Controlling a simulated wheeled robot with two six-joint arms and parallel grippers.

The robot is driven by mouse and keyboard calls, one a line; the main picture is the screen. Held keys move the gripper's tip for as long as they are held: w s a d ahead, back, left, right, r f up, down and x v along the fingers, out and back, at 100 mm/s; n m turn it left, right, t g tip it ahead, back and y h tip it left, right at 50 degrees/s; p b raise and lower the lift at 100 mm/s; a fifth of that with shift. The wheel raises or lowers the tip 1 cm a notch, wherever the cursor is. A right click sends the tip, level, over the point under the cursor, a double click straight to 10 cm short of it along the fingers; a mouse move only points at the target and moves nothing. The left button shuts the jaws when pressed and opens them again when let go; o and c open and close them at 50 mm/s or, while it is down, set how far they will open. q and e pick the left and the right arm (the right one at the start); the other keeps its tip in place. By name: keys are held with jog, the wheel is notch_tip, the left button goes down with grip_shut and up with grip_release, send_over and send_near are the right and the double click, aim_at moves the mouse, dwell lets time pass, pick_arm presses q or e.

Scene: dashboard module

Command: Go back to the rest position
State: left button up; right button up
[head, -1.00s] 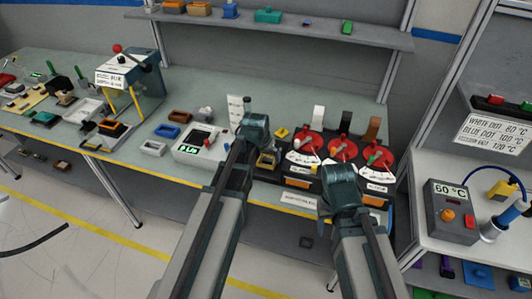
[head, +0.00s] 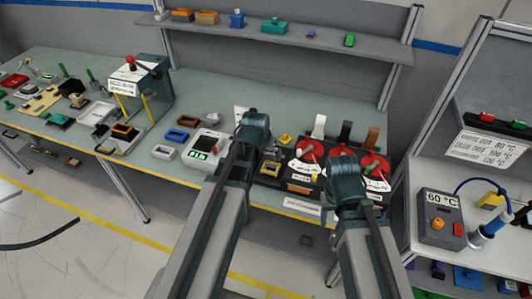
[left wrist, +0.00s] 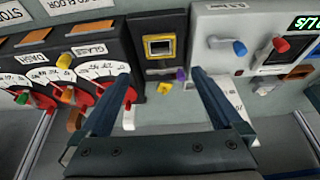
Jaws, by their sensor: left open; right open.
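My left gripper (head: 254,122) is raised over the front of the long workbench. In the left wrist view its two fingers (left wrist: 160,82) are wide apart with nothing between them. My right gripper (head: 345,165) is over the black module with red dials (head: 309,150) and hides part of it; its fingers are hard to make out, and I see nothing held. The wrist view also shows the dial module (left wrist: 88,62), upside down, beyond the left finger. A black unit with a yellow-framed square (left wrist: 159,46) lies beyond the gap.
A grey device with a green display (head: 205,143) stands left of my left gripper. A side table with a 60 °C box (head: 440,219) is at the right. A shelf (head: 300,44) runs above the bench. Open floor (head: 70,240) lies at front left.

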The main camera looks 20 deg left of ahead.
dwell(0.3)
pick_arm(q)
jog(key=s+d+f+m+g+b, duration=0.1)
jog(key=s+d+f+g+b, duration=0.1)
jog(key=s+d, duration=0.4)
jog(key=s+d+f+m+g+y+b, duration=0.1)
jog(key=s+d+f+b, duration=0.4)
jog(key=s, duration=0.6)
jog(key=shift+s+d+f+m+g+y, duration=0.35)
jog(key=shift+d+f+m+g, duration=0.4)
jog(key=shift+d+g, duration=0.4)
